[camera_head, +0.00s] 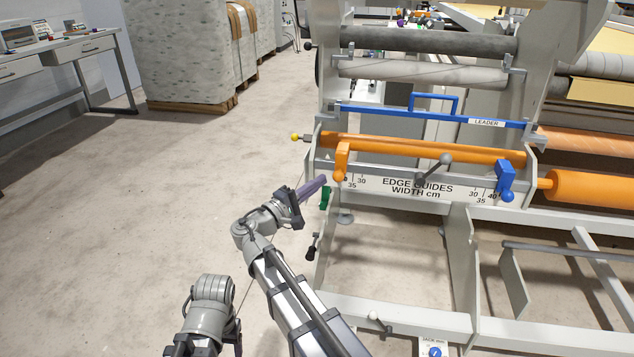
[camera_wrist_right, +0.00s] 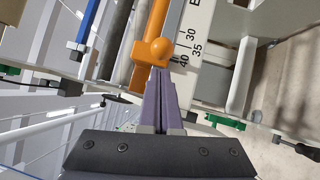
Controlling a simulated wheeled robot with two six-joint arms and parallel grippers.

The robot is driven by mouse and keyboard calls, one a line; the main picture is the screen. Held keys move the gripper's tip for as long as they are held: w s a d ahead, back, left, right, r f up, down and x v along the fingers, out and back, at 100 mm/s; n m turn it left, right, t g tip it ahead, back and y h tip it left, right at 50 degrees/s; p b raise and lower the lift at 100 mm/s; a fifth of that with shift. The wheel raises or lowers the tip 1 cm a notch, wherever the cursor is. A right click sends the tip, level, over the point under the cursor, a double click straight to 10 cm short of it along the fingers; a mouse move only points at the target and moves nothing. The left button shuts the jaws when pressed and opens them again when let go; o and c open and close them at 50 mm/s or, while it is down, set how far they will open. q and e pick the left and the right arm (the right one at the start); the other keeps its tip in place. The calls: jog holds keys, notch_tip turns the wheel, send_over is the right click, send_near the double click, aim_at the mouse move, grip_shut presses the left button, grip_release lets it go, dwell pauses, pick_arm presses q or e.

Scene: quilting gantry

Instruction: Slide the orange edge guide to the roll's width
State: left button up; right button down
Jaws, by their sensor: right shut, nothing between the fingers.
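The orange edge guide (camera_head: 342,158) hangs on the left part of the pale scale rail (camera_head: 420,177), marked "EDGE GUIDES WIDTH cm". Its round knob points down. In the right wrist view the orange guide (camera_wrist_right: 153,52) sits by the 40 mark. My right gripper (camera_head: 322,181) is left of the knob, purple fingers shut and empty. In the right wrist view the fingertips (camera_wrist_right: 160,72) lie right at the knob; I cannot tell whether they touch. A blue guide (camera_head: 505,176) sits at the right end by its 40 mark. Which roll sets the width is unclear.
An orange roller (camera_head: 430,149) runs behind the rail, with a blue "LEADER" bar (camera_head: 400,114) above. A grey-knobbed lever (camera_head: 435,168) stands mid-rail. A green part (camera_head: 325,197) and a black-handled crank (camera_head: 312,248) are low on the left frame.

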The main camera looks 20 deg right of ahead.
pick_arm(q)
jog(key=shift+w+d, duration=0.1)
jog(key=shift+d, duration=0.35)
pick_arm(e)
jog(key=shift+s+d+r, duration=0.1)
jog(key=shift+s+d, duration=0.05)
jog(key=shift+d, duration=0.25)
pick_arm(q)
jog(key=shift+r, duration=0.15)
pick_arm(e)
jog(key=shift+s+d, duration=0.35)
jog(key=shift+d, duration=0.4)
